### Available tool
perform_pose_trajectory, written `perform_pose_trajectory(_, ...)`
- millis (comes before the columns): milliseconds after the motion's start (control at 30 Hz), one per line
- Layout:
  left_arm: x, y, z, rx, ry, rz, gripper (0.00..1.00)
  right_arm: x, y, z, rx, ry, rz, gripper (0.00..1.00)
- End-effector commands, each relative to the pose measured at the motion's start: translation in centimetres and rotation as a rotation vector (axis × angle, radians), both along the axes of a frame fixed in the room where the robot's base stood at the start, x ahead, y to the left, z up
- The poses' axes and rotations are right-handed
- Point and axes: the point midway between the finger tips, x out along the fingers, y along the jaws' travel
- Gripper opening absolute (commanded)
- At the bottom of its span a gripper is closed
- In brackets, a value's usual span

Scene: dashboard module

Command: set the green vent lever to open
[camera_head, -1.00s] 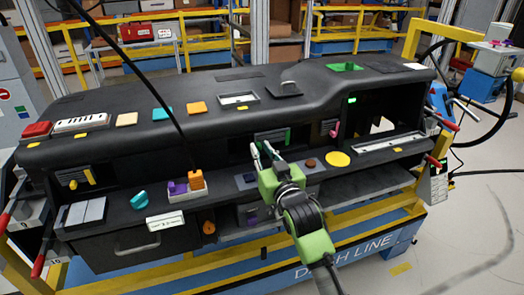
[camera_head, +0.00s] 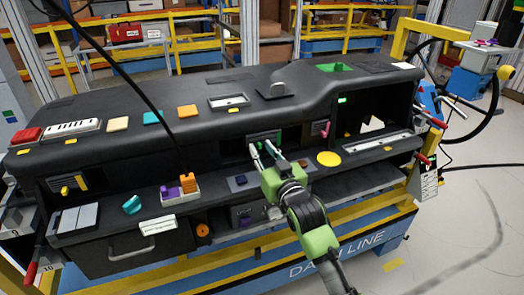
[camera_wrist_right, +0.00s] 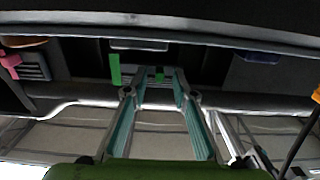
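The green vent lever (camera_head: 280,139) shows at the right part of a dark slatted vent (camera_head: 262,136) in the middle of the dashboard's front. My right gripper (camera_head: 261,146) is in front of this vent, its two fingers pointing at it. In the right wrist view the gripper (camera_wrist_right: 155,82) is open, with a gap between its fingertips. A tall green piece (camera_wrist_right: 115,70) stands to the left of the fingers there, and a small green piece (camera_wrist_right: 160,77) shows between the tips. I cannot tell whether a finger touches either piece. My left gripper is not in view.
The dashboard's upper overhang (camera_head: 200,130) runs above the vent. A lower ledge (camera_head: 225,190) with buttons and a yellow disc (camera_head: 328,158) lies below it. A pink lever (camera_head: 325,128) is to the right, and a yellow lever (camera_head: 72,188) is at the far left.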

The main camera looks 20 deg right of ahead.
Motion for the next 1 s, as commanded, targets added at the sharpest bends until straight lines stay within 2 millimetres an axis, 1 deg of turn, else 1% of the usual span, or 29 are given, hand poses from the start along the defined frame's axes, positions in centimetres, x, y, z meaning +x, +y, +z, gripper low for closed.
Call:
perform_pose_trajectory(200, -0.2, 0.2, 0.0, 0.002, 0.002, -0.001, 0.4, -0.1, 0.0, 0.0, 0.0, 0.0, 0.0, 0.25)
perform_pose_trajectory(333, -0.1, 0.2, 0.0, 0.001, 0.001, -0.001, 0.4, -1.2, 0.0, -0.1, 0.0, 0.001, 0.0, 0.25)
perform_pose_trajectory(467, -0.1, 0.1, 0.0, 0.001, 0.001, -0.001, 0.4, -3.6, -0.1, -0.1, 0.0, 0.001, 0.0, 0.25)
perform_pose_trajectory(600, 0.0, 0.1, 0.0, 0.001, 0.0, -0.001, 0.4, -6.7, -0.3, -0.1, 0.0, 0.001, 0.0, 0.25)
perform_pose_trajectory(700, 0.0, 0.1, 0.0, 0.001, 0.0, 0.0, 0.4, -8.7, -0.3, -0.1, 0.0, 0.002, 0.0, 0.25)
perform_pose_trajectory(833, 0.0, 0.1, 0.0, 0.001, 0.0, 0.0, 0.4, -10.6, -0.4, -0.1, 0.0, 0.001, 0.0, 0.25)
perform_pose_trajectory(1000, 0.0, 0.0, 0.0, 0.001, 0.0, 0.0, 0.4, -11.8, -0.4, -0.1, 0.0, 0.001, 0.0, 0.25)
